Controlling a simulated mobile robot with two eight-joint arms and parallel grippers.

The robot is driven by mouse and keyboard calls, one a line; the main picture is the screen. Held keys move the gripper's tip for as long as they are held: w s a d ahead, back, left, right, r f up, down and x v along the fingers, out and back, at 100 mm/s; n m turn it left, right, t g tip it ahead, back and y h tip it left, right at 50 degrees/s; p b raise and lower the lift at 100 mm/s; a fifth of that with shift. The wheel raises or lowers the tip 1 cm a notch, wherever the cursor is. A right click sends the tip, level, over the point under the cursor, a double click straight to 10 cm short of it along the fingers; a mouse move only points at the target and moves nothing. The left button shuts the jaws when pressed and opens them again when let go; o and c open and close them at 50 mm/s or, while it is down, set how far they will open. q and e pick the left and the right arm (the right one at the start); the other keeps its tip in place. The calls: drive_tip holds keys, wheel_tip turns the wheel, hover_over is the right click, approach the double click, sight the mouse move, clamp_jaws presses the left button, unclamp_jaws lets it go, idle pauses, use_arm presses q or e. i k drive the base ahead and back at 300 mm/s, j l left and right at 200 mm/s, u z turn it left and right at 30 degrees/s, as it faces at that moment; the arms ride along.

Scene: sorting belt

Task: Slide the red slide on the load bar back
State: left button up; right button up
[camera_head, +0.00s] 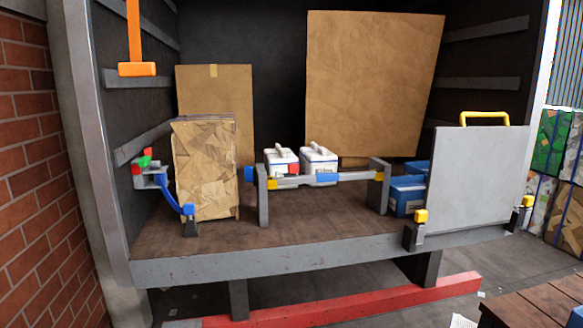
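The load bar (300,181) is a grey horizontal bar between two upright grey posts (263,195) on the truck bed. Its red slide (294,169) is a small block on the bar, left of the bar's middle. A blue piece (327,177) sits further right on the bar. A blue block (249,173) is at the bar's left end, and a yellow piece (379,176) is at its right end. Nothing touches the red slide from the front. Neither of my grippers shows in the head view.
White boxes (318,165) stand behind the bar, and blue boxes (407,194) to its right. A wrapped carton (205,170) stands left. A grey panel (474,180) with a yellow handle rises at the bed's front right. An orange-ended bar (137,69) hangs at upper left.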

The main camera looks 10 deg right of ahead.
sight(293, 169)
drive_tip(key=i+l+u, duration=0.1)
drive_tip(key=i, duration=0.45)
drive_tip(key=i+l+u, duration=0.15)
drive_tip(key=i, duration=0.4)
drive_tip(key=i+l+u, duration=0.1)
drive_tip(key=i, duration=0.4)
drive_tip(key=i+l+u, duration=0.1)
drive_tip(key=i+l, duration=0.15)
drive_tip(key=i, duration=0.3)
